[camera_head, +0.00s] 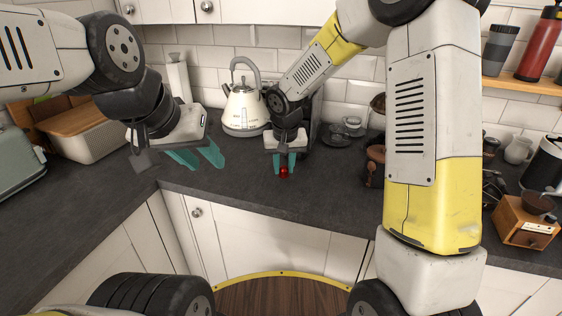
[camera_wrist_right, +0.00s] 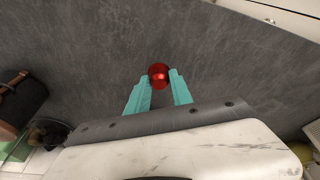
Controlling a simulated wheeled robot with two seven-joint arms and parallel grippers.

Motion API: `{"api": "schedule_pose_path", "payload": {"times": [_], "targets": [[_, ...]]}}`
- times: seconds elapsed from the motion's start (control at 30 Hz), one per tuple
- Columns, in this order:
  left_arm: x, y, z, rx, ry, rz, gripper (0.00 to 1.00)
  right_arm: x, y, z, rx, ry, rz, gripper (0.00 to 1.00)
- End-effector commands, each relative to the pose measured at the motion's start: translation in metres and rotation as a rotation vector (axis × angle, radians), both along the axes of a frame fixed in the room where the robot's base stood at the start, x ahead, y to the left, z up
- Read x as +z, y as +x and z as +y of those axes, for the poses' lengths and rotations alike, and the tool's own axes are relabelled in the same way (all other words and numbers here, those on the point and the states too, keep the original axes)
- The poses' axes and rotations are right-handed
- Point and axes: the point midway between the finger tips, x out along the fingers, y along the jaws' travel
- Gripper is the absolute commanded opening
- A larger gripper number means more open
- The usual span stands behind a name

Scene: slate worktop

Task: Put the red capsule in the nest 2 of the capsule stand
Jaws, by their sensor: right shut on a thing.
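The red capsule (camera_head: 284,172) is between the teal fingertips of my right gripper (camera_head: 284,165), near the front edge of the worktop. In the right wrist view the red capsule (camera_wrist_right: 158,75) sits at the tips of my right gripper (camera_wrist_right: 160,84), which is shut on it. I cannot tell whether the capsule touches the worktop. My left gripper (camera_head: 197,158) is open and empty over the worktop on the left. I cannot make out the capsule stand or its nest 2 in either view.
A white kettle (camera_head: 243,108) stands behind, left of my right gripper. A wooden grinder (camera_head: 524,222) stands at the right. Glassware (camera_head: 345,131) is at the back. Bare worktop (camera_head: 240,172) lies between the grippers.

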Motion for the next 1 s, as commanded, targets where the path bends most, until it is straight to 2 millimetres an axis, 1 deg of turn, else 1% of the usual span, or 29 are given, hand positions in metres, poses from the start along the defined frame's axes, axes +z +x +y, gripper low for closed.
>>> {"api": "schedule_pose_path", "payload": {"times": [0.03,0.1,0.23,0.37,0.5,0.57,0.9,0.93,0.97,1.0], "targets": [[0.000,0.000,0.000,0.000,0.000,0.000,0.36,-0.002,0.010,0.003,-0.001,0.001,0.000,0.00],[0.000,0.000,0.000,0.000,0.000,0.000,0.36,-0.003,0.021,0.006,0.000,0.000,0.001,0.00],[0.000,0.000,0.000,0.000,0.000,0.000,0.36,-0.003,0.030,0.009,0.000,0.000,0.000,0.00],[0.000,0.000,0.000,0.000,0.000,0.000,0.36,-0.012,0.031,0.009,0.002,-0.002,0.002,0.00],[0.000,0.000,0.000,0.000,0.000,0.000,0.36,-0.032,0.030,0.009,0.001,-0.002,0.004,0.00],[0.000,0.000,0.000,0.000,0.000,0.000,0.36,-0.038,0.030,0.009,0.002,-0.001,0.002,0.00],[0.000,0.000,0.000,0.000,0.000,0.000,0.36,-0.041,0.031,0.009,0.001,-0.001,0.001,0.00],[0.000,0.000,0.000,0.000,0.000,0.000,0.36,-0.040,0.031,0.009,0.001,-0.001,0.000,0.33],[0.000,0.000,0.000,0.000,0.000,0.000,0.36,-0.040,0.031,0.009,0.000,-0.001,0.000,0.39],[0.000,0.000,0.000,0.000,0.000,0.000,0.36,-0.040,0.031,0.009,0.000,0.000,0.000,0.46]]}}
